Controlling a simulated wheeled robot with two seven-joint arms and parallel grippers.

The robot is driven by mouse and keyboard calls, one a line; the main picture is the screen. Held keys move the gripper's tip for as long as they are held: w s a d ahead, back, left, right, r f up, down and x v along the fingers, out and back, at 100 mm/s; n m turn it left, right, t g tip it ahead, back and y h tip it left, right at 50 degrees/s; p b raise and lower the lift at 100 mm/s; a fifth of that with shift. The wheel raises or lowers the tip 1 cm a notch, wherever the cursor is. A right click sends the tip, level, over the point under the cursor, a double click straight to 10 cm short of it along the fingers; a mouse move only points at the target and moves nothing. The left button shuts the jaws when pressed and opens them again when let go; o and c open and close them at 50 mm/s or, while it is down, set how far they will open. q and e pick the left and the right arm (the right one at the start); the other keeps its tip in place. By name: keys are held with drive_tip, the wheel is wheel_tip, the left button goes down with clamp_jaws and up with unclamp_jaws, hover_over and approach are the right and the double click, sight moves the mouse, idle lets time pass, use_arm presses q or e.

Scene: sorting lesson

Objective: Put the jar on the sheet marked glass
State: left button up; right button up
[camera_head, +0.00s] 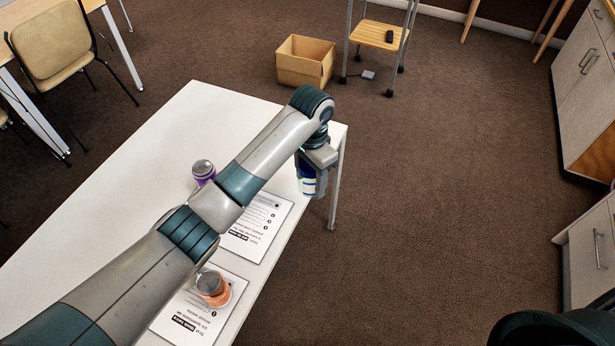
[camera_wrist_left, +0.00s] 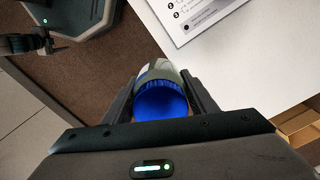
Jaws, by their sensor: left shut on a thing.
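My left gripper (camera_head: 312,180) is shut on a container with a blue lid and a pale body. In the left wrist view the blue lid (camera_wrist_left: 162,100) sits between the two fingers (camera_wrist_left: 162,108). In the head view the held container (camera_head: 308,187) overlaps the table's right edge. Two printed sheets lie on the table: one farther sheet (camera_head: 270,225) and one nearer sheet (camera_head: 172,325). Their print is too small to read surely. An orange jar-like container (camera_head: 212,288) stands on the nearer sheet.
The white table (camera_head: 140,190) has free room at its far left. A purple container (camera_head: 203,172) stands beside the farther sheet, close to my left arm. A cardboard box (camera_head: 304,62) and a small wooden-topped stand (camera_head: 380,35) are on the carpet beyond. Cabinets (camera_head: 590,90) line the right.

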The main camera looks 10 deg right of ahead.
use_arm(q)
drive_tip(key=shift+a, duration=0.1)
drive_tip(key=a+r+n, duration=0.3)
drive_tip(key=a+r, duration=0.1)
drive_tip(key=a, duration=0.4)
drive_tip(key=a+r+n, duration=0.3)
drive_tip(key=a+r, duration=0.1)
drive_tip(key=a, duration=0.3)
drive_tip(key=s+a+r+n, duration=0.3)
drive_tip(key=s+a, duration=0.3)
drive_tip(key=a, duration=0.2)
drive_tip(key=s+a+r+n+b, duration=0.1)
drive_tip(key=s+a+r+n, duration=0.2)
drive_tip(key=s+a, duration=0.4)
drive_tip(key=shift+a+n, duration=0.3)
drive_tip(key=shift+a, duration=0.65)
drive_tip(key=shift+r, duration=0.1)
